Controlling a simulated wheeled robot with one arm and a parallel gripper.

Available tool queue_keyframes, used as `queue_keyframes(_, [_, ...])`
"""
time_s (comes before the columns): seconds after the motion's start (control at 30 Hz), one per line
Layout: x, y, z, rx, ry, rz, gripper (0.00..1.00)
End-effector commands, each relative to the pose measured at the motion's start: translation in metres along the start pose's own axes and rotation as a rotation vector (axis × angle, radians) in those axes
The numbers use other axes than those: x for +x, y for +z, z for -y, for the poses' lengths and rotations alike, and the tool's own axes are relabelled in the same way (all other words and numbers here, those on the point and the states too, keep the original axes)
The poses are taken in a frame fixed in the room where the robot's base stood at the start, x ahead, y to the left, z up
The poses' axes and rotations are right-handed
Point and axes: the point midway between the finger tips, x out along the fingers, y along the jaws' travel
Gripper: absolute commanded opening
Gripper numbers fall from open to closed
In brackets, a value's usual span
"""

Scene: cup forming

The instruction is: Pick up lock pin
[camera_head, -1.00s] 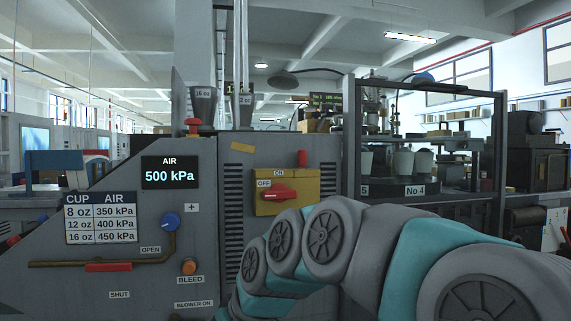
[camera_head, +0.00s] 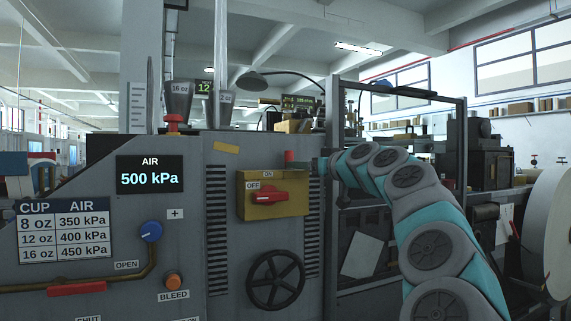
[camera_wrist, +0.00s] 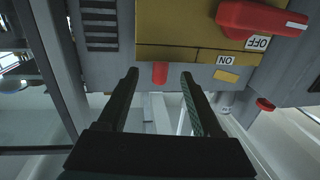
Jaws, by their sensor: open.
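The lock pin, a short red peg (camera_head: 290,158), stands upright at the top right of the yellow switch box (camera_head: 245,205) on the grey machine. My gripper (camera_head: 303,164) is just right of the pin in the head view, small and partly hidden by its own wrist. In the wrist view, which is upside down, the red pin (camera_wrist: 159,73) shows between the tips of my open gripper (camera_wrist: 160,78). Neither finger appears to touch the pin. The red rotary switch handle (camera_head: 269,196) on the box sits at OFF; it also shows in the wrist view (camera_wrist: 262,18).
A black handwheel (camera_head: 276,281) is below the box. The black-framed station (camera_head: 464,150) stands close on the right, near my arm. A blue knob (camera_head: 151,231) and an orange BLEED button (camera_head: 173,280) are on the left panel. The display reads 500 kPa.

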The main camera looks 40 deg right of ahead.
Motion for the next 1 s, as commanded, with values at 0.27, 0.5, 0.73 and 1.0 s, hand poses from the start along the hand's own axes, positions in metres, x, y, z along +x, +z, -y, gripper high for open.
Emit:
queue_keyframes(0.27, [0.022,0.000,0.002,0.000,-0.003,0.004,0.67])
queue_keyframes(0.5, [0.034,-0.005,0.002,-0.001,-0.002,0.004,0.67])
queue_keyframes(0.73, [0.059,-0.009,0.002,-0.001,-0.003,0.005,0.67])
queue_keyframes(1.0, [0.073,-0.008,0.001,0.000,-0.001,0.002,0.67])
